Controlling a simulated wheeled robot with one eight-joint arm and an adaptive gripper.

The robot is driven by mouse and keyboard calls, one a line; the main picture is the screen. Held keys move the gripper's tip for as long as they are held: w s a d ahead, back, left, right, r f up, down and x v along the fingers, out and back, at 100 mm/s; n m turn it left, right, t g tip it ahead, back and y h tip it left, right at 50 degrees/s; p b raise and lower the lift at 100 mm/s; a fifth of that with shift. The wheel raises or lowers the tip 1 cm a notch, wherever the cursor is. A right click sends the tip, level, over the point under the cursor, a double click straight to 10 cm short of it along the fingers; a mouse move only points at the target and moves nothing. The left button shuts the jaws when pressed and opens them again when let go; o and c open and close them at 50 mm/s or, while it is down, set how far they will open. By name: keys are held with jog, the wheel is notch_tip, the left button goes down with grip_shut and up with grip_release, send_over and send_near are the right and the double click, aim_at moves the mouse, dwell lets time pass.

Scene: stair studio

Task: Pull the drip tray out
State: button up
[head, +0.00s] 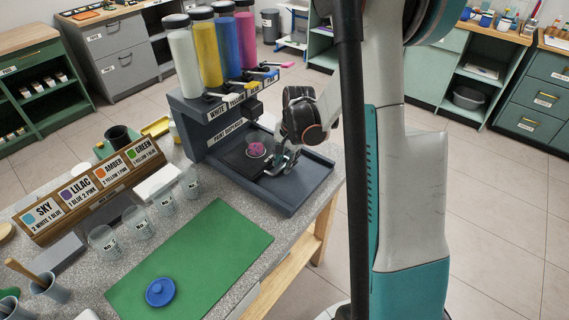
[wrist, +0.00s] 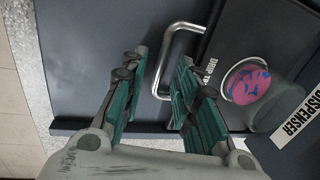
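The drip tray (head: 237,161) is a black plate at the foot of the paint dispenser (head: 225,133). In the wrist view the tray (wrist: 250,35) carries a partly hidden label and a bent metal handle (wrist: 164,62) on its edge. A clear cup (head: 257,147) with pink and blue contents stands on the tray; it also shows in the wrist view (wrist: 247,82). My gripper (wrist: 160,72) is open, its teal fingers on either side of the handle's outer bar, with gaps visible. In the head view my gripper (head: 287,160) is low over the dispenser base, partly hiding the handle.
The dark base (head: 310,185) has a raised rim and bare room right of the tray. Tall paint cylinders (head: 184,60) stand above. A green mat (head: 190,265) with a blue lid (head: 160,292), several empty cups (head: 138,221) and a label rack (head: 90,190) lie left and in front.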

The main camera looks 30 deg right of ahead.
jog(key=shift+f, duration=0.15)
jog(key=shift+c, duration=0.5)
grip_shut()
jog(key=shift+s, duration=0.1)
jog(key=s+d, duration=0.1)
jog(key=s, duration=0.3)
jog(key=s+d, duration=0.2)
jog(key=s, duration=0.3)
jog(key=s+d+b, duration=0.1)
jog(key=s+d, duration=0.1)
jog(key=s, duration=0.3)
jog(key=shift+o, duration=0.5)
grip_release()
jog(key=shift+d, duration=0.1)
